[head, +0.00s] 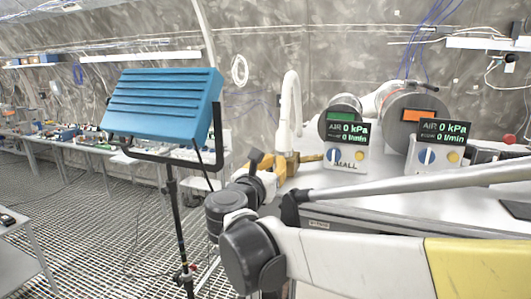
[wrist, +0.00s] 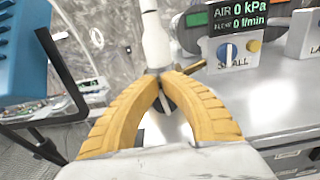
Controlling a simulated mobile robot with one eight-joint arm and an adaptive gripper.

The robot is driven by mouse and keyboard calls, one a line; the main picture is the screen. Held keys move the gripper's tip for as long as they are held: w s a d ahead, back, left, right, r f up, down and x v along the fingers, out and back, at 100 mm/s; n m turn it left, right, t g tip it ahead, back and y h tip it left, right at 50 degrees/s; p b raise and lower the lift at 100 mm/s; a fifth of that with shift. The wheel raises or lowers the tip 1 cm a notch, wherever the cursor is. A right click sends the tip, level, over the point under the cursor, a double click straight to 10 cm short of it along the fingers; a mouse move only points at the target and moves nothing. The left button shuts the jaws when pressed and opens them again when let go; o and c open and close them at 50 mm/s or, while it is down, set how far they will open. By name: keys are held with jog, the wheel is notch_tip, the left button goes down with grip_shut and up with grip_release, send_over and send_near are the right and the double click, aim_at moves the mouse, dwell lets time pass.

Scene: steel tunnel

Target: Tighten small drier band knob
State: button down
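The small drier is a metal cylinder (head: 343,105) with a green label. It stands behind a panel marked SMALL, only partly readable in the head view, on the bench. Its edge also shows in the wrist view (wrist: 193,42). I cannot make out the band knob for certain; a short brass-coloured piece (wrist: 190,68) sticks out just right of my fingertips. My gripper (wrist: 162,78) has yellow ribbed fingers with tips almost together. A dark part shows between and below them; I cannot tell whether they touch it. In the head view my arm partly hides the gripper (head: 291,160).
A white hose or column (head: 291,100) rises directly behind my gripper. A second drier (head: 412,108) with an orange label stands to the right. A blue box (head: 165,102) on a black stand is at the left. Both panels read 0 kPa. The bench's front (head: 340,205) is bare.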

jog(key=shift+r, duration=0.15)
jog(key=shift+a+r, duration=0.15)
jog(key=shift+r, duration=0.1)
jog(key=v, duration=0.6)
dwell(0.3)
